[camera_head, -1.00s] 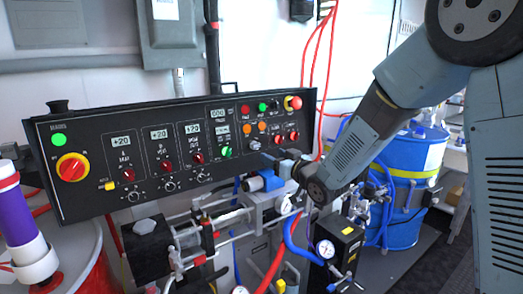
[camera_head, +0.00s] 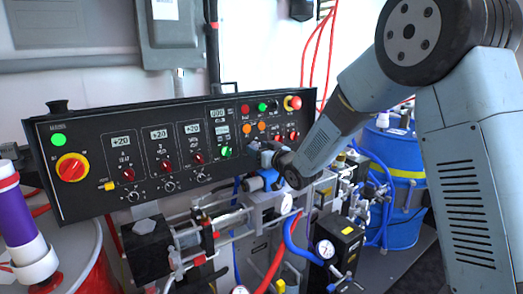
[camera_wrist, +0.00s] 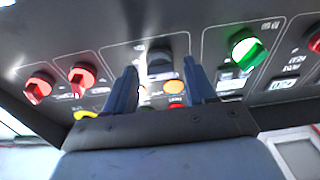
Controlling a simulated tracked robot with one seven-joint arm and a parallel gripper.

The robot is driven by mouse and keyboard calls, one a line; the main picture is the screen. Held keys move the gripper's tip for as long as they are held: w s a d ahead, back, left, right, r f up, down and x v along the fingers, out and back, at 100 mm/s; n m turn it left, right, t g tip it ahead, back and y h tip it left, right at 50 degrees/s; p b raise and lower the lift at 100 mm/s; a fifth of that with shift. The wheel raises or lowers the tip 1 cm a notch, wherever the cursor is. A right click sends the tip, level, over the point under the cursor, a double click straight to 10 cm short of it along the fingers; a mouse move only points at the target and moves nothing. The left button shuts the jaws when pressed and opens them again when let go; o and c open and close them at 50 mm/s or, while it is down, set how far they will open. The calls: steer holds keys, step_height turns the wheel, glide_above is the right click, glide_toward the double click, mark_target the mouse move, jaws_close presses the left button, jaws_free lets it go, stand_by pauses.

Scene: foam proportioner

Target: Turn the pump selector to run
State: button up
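A dark selector knob (camera_wrist: 160,58), which I take to be the pump selector, sits on the black control panel (camera_head: 75,205). Its label is too blurred to read, and so is its setting. My gripper (camera_wrist: 163,74) is open, with one blue-grey finger on each side of the knob in the wrist view. Nothing is visibly held, and I cannot tell whether the fingers touch the knob. In the head view my gripper (camera_head: 262,150) is at the lower right part of the panel and mostly hides the knob.
A green knob (camera_wrist: 246,50) and two red knobs (camera_wrist: 82,77) flank the selector. An orange button (camera_wrist: 173,87) is close to the fingers. A blue drum (camera_head: 405,215) stands at the right.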

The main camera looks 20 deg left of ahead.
steer(key=c, duration=0.9)
steer(key=shift+d, duration=0.2)
steer(key=shift+c, duration=0.3)
steer(key=shift+a, duration=0.15)
steer(key=shift+m, duration=0.3)
steer(key=m+t, duration=0.1)
steer(key=m, duration=0.3)
steer(key=shift+a+r+h, duration=0.1)
steer(key=shift+r+h, duration=0.05)
steer(key=shift+h, duration=0.25)
steer(key=m+h, duration=0.1)
steer(key=m, duration=0.4)
steer(key=shift+s+r, duration=0.1)
steer(key=shift+s, duration=0.05)
steer(key=shift+m, duration=0.5)
steer(key=o, duration=1.1)
steer(key=shift+a, duration=0.1)
steer(key=shift+c, duration=0.2)
